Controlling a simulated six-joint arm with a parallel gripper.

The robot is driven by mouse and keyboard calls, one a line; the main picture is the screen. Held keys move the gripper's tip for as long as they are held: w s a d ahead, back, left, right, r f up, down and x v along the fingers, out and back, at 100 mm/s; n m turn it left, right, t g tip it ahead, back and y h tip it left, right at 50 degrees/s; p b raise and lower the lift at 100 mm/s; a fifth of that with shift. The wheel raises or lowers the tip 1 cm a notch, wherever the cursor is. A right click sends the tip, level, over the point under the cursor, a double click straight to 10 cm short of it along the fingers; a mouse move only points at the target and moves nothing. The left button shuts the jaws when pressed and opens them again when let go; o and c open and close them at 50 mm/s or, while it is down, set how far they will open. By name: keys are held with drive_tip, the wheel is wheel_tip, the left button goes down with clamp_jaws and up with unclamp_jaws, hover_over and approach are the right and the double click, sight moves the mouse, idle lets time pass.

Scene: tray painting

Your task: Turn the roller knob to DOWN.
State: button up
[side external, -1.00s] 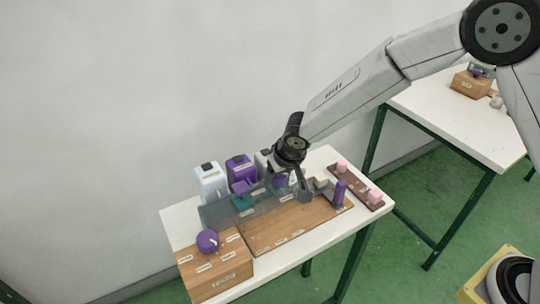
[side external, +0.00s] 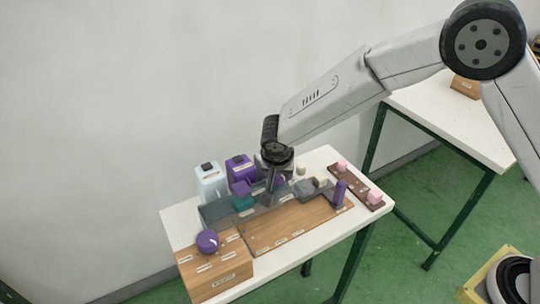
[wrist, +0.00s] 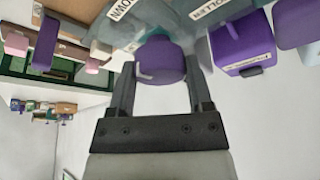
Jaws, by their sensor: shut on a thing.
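The roller knob (wrist: 160,60) is a round purple knob with a white pointer mark at its lower left in the wrist view. It also shows as a small purple patch (side external: 281,180), partly hidden behind my gripper, in the side view. A label ending in "OWN" (wrist: 121,9) sits above and left of the knob in the wrist view. My gripper (wrist: 160,92) has one finger on each side of the knob and is shut on it.
A second purple knob (side external: 207,240) sits on a wooden box (side external: 217,271) at the front left. A white bottle (side external: 210,184) and a purple bottle (side external: 240,169) stand behind. A purple upright handle (side external: 340,193) and pink blocks (side external: 376,196) are at the right.

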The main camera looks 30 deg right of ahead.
drive_tip(key=shift+m+g, duration=0.3)
drive_tip(key=shift+m, duration=0.5)
drive_tip(key=o, duration=1.3)
drive_tip(key=shift+a+r, duration=0.1)
drive_tip(key=shift+r, duration=0.05)
drive_tip(key=shift+v, duration=3.75)
drive_tip(key=shift+s+a, duration=0.1)
